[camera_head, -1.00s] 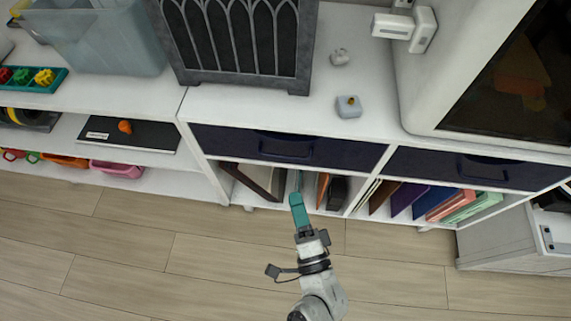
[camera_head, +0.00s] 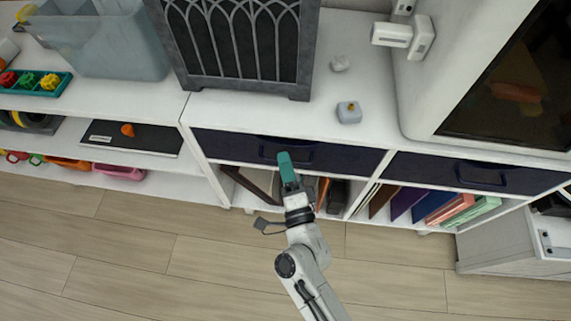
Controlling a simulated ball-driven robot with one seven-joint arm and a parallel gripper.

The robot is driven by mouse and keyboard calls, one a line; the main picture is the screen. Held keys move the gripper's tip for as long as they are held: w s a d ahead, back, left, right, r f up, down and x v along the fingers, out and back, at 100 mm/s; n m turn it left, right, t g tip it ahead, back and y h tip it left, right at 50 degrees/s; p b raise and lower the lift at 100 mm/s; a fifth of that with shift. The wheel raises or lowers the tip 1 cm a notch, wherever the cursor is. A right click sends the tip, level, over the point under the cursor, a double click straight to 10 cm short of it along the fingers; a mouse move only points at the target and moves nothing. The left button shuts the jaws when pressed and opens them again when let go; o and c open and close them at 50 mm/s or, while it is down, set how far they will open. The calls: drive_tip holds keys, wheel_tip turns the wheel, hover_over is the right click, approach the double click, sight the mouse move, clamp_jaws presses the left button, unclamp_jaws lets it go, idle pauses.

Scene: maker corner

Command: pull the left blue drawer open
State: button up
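The left blue drawer (camera_head: 225,143) is a dark navy front under the white shelf top. It looks shut, flush with the unit. Its handle (camera_head: 305,151) is a dark raised pull near the middle of the front, partly hidden by my gripper. A second navy drawer (camera_head: 420,168) sits to the right and also looks shut.
Folders and books (camera_head: 430,203) stand in the open compartments below the drawers. A grey arched panel (camera_head: 240,45) and a small grey block (camera_head: 349,112) stand on the white top (camera_head: 320,115). The wooden floor (camera_head: 150,240) in front is clear.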

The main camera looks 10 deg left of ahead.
drive_tip(key=shift+c, duration=0.5)
clamp_jaws()
idle(0.8)
